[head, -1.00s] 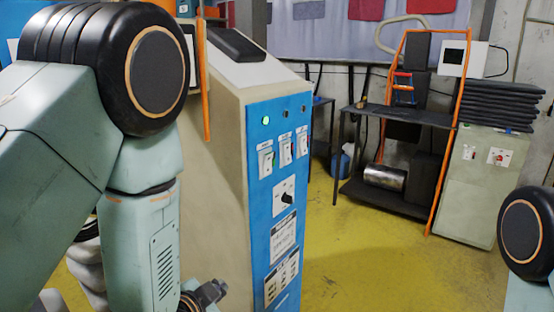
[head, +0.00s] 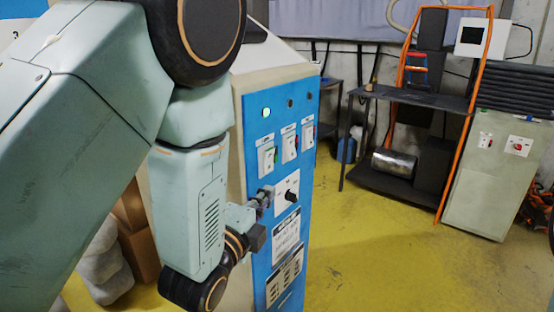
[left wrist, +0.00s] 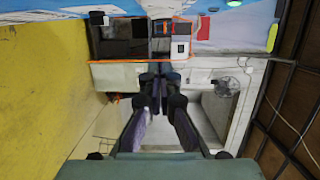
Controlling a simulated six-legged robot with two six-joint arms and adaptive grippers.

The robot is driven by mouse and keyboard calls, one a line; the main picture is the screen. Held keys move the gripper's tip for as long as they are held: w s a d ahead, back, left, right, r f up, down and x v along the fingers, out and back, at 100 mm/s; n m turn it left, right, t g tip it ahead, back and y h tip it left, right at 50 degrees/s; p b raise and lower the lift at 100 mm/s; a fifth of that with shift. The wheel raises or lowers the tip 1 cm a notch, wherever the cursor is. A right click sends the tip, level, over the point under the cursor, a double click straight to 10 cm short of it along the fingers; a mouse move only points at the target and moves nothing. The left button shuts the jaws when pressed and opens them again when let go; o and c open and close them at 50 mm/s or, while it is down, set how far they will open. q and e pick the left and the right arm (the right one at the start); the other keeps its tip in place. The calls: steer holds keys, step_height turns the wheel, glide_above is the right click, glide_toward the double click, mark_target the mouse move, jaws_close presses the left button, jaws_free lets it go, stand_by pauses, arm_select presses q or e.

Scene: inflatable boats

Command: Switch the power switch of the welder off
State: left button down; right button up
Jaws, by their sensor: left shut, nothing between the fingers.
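The welder is a beige cabinet with a blue front panel (head: 258,220) in the head view. A green lamp (head: 267,112) glows near its top. Below are three white rocker switches: left (head: 267,158), middle (head: 289,144) and right (head: 307,135). The left one shows green at its edge, the right one red. Their labels are too small to read. A black knob (head: 291,195) sits lower. My left gripper (head: 267,195) is shut and empty, beside the panel left of the knob and below the switches. Contact is unclear. Its closed fingers also show in the left wrist view (left wrist: 160,84).
A dark shelf (head: 415,97) with an orange frame stands behind to the right. A grey-green cabinet (head: 478,200) stands beside it. The yellow floor (head: 365,260) between them and the welder is clear. Brown boxes (head: 137,235) lie behind my left arm.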

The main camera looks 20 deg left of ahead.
arm_select(q)
steer(key=m, duration=0.1)
glide_toward(270, 163)
steer(key=w+d+r, duration=0.2)
steer(key=w+d, duration=0.3)
steer(key=shift+w+a, duration=0.35)
steer(key=shift+a, duration=0.4)
steer(key=shift+w+a, duration=0.35)
steer(key=shift+a, duration=0.4)
steer(key=shift+m, duration=0.3)
steer(key=shift+d, duration=0.2)
